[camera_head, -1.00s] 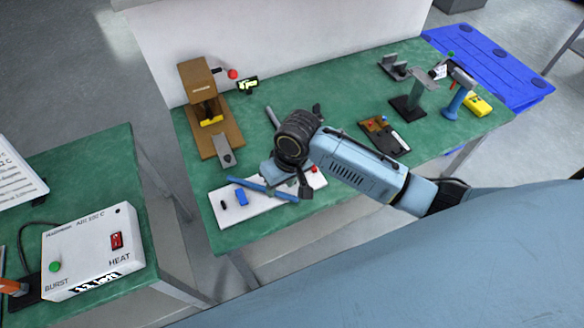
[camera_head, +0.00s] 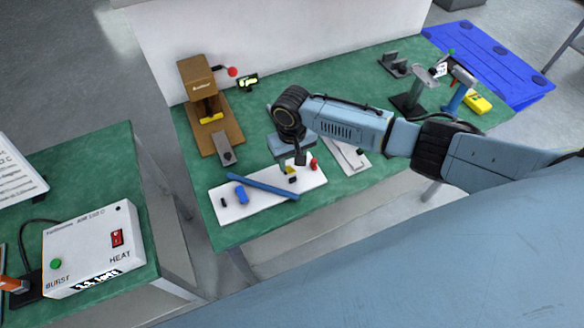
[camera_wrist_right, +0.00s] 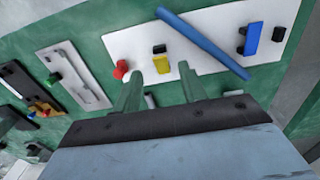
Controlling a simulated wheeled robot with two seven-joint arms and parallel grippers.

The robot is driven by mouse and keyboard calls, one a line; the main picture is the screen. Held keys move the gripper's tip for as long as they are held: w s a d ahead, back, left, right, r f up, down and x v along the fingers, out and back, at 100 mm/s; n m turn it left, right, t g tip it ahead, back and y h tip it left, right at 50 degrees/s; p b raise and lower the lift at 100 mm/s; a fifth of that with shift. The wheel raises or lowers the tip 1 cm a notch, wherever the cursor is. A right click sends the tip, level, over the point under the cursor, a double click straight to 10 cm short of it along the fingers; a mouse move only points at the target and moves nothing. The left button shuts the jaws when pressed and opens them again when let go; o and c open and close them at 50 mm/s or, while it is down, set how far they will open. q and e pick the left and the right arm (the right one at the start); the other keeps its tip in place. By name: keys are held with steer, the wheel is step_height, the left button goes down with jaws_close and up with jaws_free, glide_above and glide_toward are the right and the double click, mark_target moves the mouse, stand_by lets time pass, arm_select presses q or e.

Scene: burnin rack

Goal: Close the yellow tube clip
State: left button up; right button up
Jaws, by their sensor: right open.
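The yellow tube clip (camera_wrist_right: 161,63) stands on the white board (camera_wrist_right: 208,67), with a black top part (camera_wrist_right: 159,48). I cannot tell if it is open or closed. In the head view the clip (camera_head: 290,169) is partly hidden by my right gripper (camera_head: 291,160). In the wrist view my right gripper (camera_wrist_right: 159,71) is open and empty, one finger on either side of the clip's line, just short of it. I cannot tell if they touch. A blue tube (camera_head: 262,186) lies slantwise on the board beside the clip. My left gripper is not in view.
A red clip (camera_wrist_right: 121,69) and a blue clip (camera_wrist_right: 252,38) stand on the same board. A brown press (camera_head: 196,80) is at the back left. A grey-white plate (camera_head: 345,157) lies right of the board. The green table (camera_head: 222,235) is bare in front.

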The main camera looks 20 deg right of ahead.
mark_target(292, 172)
steer(key=shift+f, duration=2.15)
steer(key=shift+c, duration=0.3)
jaws_close()
steer(key=shift+s+f+t+p, duration=0.1)
steer(key=shift+s+t+p, duration=0.5)
steer(key=shift+p, duration=0.6)
steer(key=shift+w+f+t+p, duration=0.1)
steer(key=shift+f+t+p, duration=0.35)
steer(key=shift+t, duration=0.35)
steer(key=shift+o, duration=0.3)
jaws_free()
steer(key=shift+r, duration=0.15)
